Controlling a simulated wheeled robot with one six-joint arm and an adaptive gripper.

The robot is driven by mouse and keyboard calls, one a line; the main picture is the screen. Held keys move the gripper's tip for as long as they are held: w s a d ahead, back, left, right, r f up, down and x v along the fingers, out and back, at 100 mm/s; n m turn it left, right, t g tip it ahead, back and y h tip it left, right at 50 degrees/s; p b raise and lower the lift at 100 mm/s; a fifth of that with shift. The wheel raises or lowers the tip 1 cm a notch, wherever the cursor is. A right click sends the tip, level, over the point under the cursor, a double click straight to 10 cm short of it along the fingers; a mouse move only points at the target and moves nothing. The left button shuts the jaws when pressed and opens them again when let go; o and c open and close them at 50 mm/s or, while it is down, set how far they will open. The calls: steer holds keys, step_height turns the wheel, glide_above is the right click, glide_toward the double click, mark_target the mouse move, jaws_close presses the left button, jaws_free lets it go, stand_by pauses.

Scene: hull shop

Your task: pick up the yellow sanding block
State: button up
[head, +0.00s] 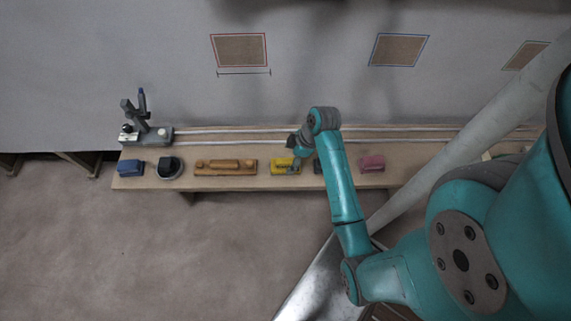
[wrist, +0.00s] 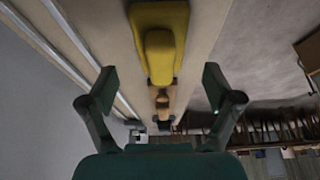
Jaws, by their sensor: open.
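The yellow sanding block (head: 284,169) lies on the wooden bench, about midway along its row of tools. In the wrist view the yellow block (wrist: 160,38) shows at the top, with a raised narrower grip on a wider base. My gripper (wrist: 159,80) is open and empty, one finger on each side of the block's line. The block lies beyond the fingertips in that view, apart from them. In the head view my gripper (head: 297,146) is above and just behind the block, and its fingers are hard to make out.
The bench (head: 225,183) also bears a blue block (head: 131,168), a round dark tool (head: 168,168), a long wooden tool (head: 225,167) and a pink block (head: 371,163). A dark item shows partly behind my arm. A clamp-like stand (head: 145,130) stands at the left end.

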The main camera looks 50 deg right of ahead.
mark_target(288, 161)
steer(key=shift+x, duration=2.2)
steer(key=shift+s, duration=0.1)
steer(key=c, duration=1.3)
